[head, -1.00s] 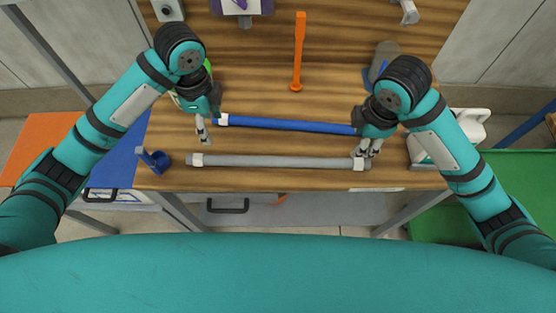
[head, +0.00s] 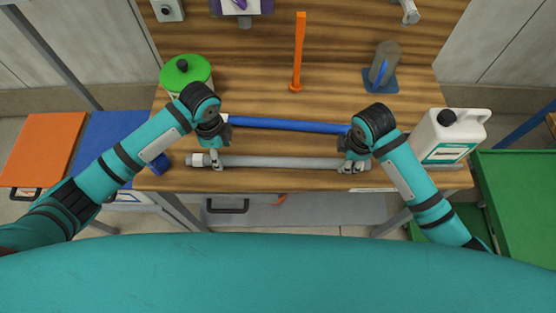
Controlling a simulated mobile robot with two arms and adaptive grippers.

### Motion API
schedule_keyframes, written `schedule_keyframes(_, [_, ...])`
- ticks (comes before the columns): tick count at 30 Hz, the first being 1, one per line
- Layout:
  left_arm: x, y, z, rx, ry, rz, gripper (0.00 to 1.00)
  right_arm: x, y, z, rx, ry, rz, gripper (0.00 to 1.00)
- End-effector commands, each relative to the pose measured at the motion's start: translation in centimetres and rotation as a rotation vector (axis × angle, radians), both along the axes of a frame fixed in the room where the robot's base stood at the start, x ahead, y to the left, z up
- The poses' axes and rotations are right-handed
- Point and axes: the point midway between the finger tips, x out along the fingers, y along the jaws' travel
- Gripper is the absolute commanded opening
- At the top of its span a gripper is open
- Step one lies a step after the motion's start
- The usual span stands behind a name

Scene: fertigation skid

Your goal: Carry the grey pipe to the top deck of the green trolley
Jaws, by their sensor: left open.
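The grey pipe (head: 280,161) lies across the front of the wooden bench, with a pale collar (head: 196,160) showing near its left end. My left gripper (head: 217,163) is open at the pipe's left part, just right of that collar. My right gripper (head: 352,168) is at the pipe's right part and covers the collar there. I cannot tell whether its fingers are closed on the pipe. The green trolley (head: 520,195) is at the right, partly cut off by the picture edge, and its visible green surface is bare.
A blue pipe (head: 285,124) lies just behind the grey one. A white jug (head: 450,138) stands at the bench's right end, a green-lidded tub (head: 187,72) at the left. An orange tool (head: 299,55) and a grey-blue item (head: 382,68) are farther back.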

Motion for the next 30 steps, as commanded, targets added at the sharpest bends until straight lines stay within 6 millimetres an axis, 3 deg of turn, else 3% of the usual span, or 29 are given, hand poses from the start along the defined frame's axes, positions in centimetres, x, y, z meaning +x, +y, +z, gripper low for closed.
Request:
schedule_keyframes(7, [-0.1,0.0,-3.1,0.001,0.002,0.000,0.57,0.5,0.0,-3.1,0.000,0.001,0.000,0.42])
schedule_keyframes(20, [0.0,0.0,-3.8,0.000,0.000,-0.001,0.57,0.6,0.0,-3.8,0.000,-0.001,0.000,0.42])
schedule_keyframes(30, [0.0,0.0,-3.8,0.000,0.000,-0.001,0.13,0.6,0.0,-3.7,0.000,-0.001,0.001,0.00])
